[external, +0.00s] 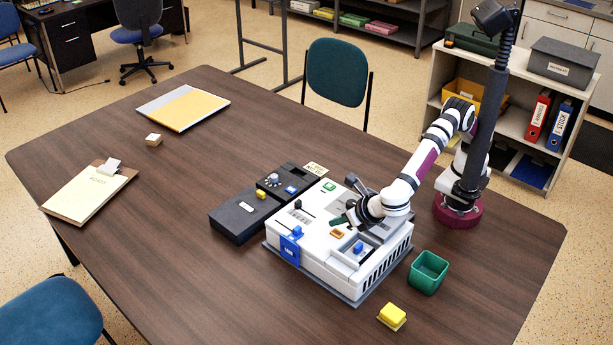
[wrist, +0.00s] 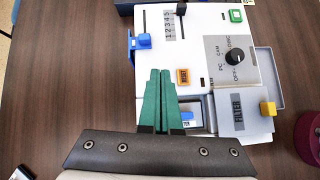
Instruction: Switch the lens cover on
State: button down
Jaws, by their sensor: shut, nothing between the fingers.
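The white machine (external: 318,262) stands on the table, with controls on its top. A blue switch (external: 358,248) sits in a recess on the near right part. In the wrist view this blue switch (wrist: 188,117) shows beside my fingers, partly hidden; only the end of its label can be read. My gripper (external: 343,219) is over the machine's top, its green fingers closed together and empty. In the wrist view the fingertips (wrist: 160,72) point past the recess, left of the orange RESET button (wrist: 183,76). I cannot tell whether they touch the surface.
The machine also bears a black dial (wrist: 235,57), a green button (wrist: 236,15), a numbered slider (wrist: 181,10), a blue side piece (wrist: 142,41) and a FILTER panel (wrist: 238,114) with a yellow knob (wrist: 268,108). A green bin (external: 428,272) and yellow block (external: 392,317) stand nearby.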

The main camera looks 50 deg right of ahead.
jog(key=s+a+n, duration=0.1)
jog(key=s+a, duration=0.1)
jog(key=s, duration=0.1)
jog(key=shift+a+f+n+y, duration=0.1)
jog(key=shift+f+n+y, duration=0.3)
send_near(300, 234)
notch_tip(300, 234, down, 4)
jog(key=shift+s+f, duration=0.1)
jog(key=w, duration=0.3)
jog(key=shift+w, duration=0.5)
jog(key=w, duration=0.8)
